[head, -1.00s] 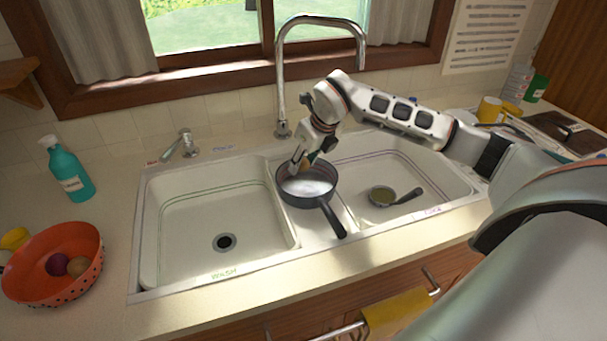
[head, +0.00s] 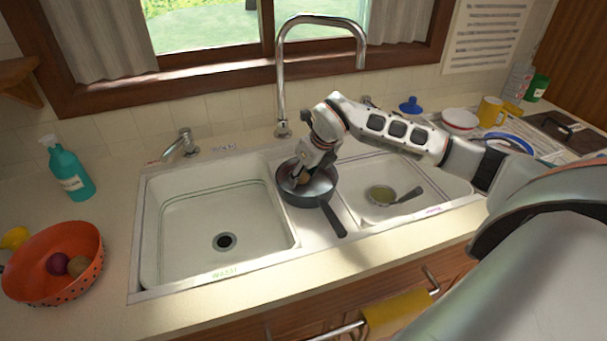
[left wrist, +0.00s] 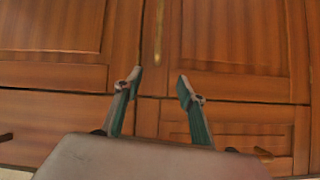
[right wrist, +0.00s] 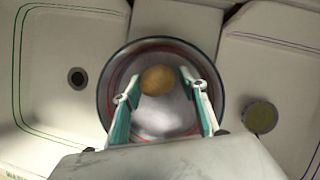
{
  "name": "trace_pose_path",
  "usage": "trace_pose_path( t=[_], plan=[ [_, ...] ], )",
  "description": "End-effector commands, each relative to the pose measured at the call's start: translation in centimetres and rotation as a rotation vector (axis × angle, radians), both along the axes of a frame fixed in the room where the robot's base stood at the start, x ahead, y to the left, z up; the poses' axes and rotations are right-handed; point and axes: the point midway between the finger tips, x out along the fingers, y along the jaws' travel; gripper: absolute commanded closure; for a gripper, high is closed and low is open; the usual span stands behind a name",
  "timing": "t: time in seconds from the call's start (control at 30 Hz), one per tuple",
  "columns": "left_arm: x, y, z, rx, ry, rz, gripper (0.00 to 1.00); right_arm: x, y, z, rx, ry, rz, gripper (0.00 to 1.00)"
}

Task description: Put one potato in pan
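A brown potato (right wrist: 157,80) lies in the dark pan (right wrist: 103,98), between and just past the fingertips of my right gripper (right wrist: 160,75). The fingers are spread, with a small gap showing beside the potato. In the head view my right gripper (head: 300,178) reaches down into the pan (head: 318,196) and partly hides the potato (head: 304,180). The pan rests on the divider between the two sink basins, handle toward the front. My left gripper (left wrist: 160,80) is open and empty, facing wooden cabinet doors.
An orange bowl (head: 30,287) at left holds a purple round item (head: 57,264) and a brown one (head: 79,265). A teal soap bottle (head: 69,175) stands behind it. The faucet (head: 280,80) rises behind the pan.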

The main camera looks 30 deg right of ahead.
Motion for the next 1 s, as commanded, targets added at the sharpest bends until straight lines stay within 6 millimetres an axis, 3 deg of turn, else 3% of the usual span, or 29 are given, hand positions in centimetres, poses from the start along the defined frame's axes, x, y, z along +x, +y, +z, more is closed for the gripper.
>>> trace_pose_path(
  t=[0.27, 0.7, 1.0],
  plan=[
    [0.1, 0.0, 0.2, -0.001, -0.003, 0.000, 0.60, -0.1, -0.1, 0.8, -0.001, -0.003, 0.001, 0.58],
    [0.1, -0.1, -0.2, -0.002, -0.004, 0.001, 0.60, -3.4, -0.6, 8.4, -0.003, -0.004, 0.000, 0.58],
    [0.1, 0.0, -0.4, -0.002, -0.003, 0.000, 0.60, -4.7, -0.7, 11.1, -0.001, -0.001, 0.001, 0.58]
  ],
)
